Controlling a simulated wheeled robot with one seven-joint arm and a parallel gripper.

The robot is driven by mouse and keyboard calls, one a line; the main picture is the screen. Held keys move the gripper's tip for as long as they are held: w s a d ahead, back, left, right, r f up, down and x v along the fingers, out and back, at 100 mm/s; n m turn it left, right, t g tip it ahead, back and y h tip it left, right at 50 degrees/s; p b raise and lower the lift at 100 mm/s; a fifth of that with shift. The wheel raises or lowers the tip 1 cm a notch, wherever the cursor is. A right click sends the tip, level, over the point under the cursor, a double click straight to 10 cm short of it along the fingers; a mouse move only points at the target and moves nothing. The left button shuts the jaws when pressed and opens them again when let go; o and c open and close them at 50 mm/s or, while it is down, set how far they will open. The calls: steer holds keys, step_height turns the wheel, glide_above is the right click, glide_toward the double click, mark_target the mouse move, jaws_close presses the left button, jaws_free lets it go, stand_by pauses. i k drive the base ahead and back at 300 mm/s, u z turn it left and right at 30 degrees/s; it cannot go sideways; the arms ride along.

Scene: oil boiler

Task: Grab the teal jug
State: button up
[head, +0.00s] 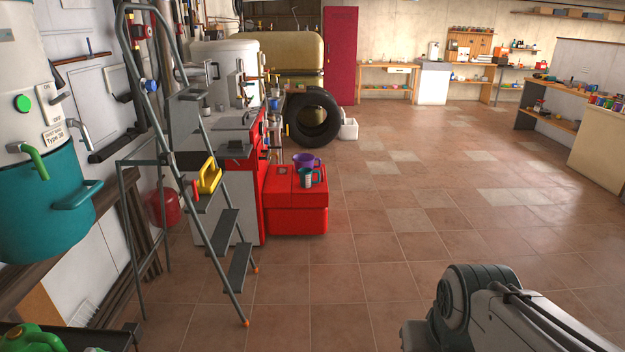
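A small teal jug (318,177) with a pale striped front and a handle stands upright on top of a red box (297,213), at the middle of the head view. A purple pot (305,160) sits just behind it and is partly covered by it. A much larger teal pot (45,215) stands at the left edge of the view, close to me. My arm shows at the bottom right, well apart from the jug. My gripper itself is outside the picture.
A grey stepladder (239,265) with a yellow item on a step stands left of the red box, before the boiler. A black tire (313,118) leans behind the box. Open tiled floor (400,225) lies right of the box. Workbenches line the far and right sides.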

mark_target(306, 174)
steer(key=u, duration=0.1)
steer(key=i, duration=0.6)
steer(key=u, duration=0.45)
steer(key=i, duration=3.25)
steer(key=z, duration=0.5)
steer(key=i, duration=1.4)
steer(key=z, duration=0.4)
